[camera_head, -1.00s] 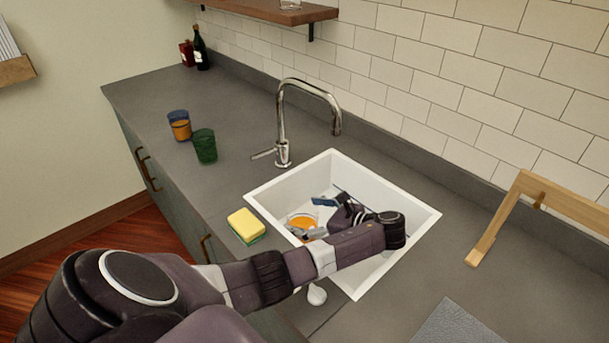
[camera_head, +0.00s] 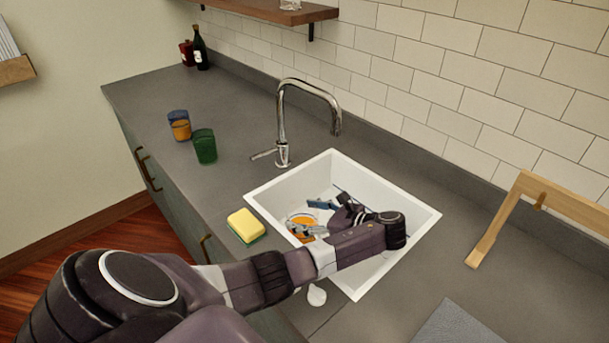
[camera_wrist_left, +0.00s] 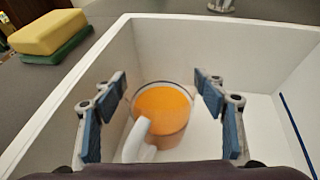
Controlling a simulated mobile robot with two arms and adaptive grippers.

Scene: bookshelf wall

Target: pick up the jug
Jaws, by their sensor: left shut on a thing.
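The jug (camera_head: 301,218) is a clear round vessel with orange contents, standing inside the white sink. In the left wrist view the jug (camera_wrist_left: 164,106) is in the middle, with a pale handle pointing towards the camera. My left gripper (camera_head: 308,217) reaches down into the sink. In its wrist view the blue-padded fingers of the left gripper (camera_wrist_left: 161,84) stand on either side of the jug, shut on it. The exact contact of the pads is hard to see. My arm hides part of the sink. My right gripper is not in view.
The sink (camera_head: 262,199) has raised walls around the jug. A yellow and green sponge (camera_head: 246,225) lies by its left rim. The tap (camera_head: 282,130) stands behind. A wooden frame (camera_head: 490,232) is at right.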

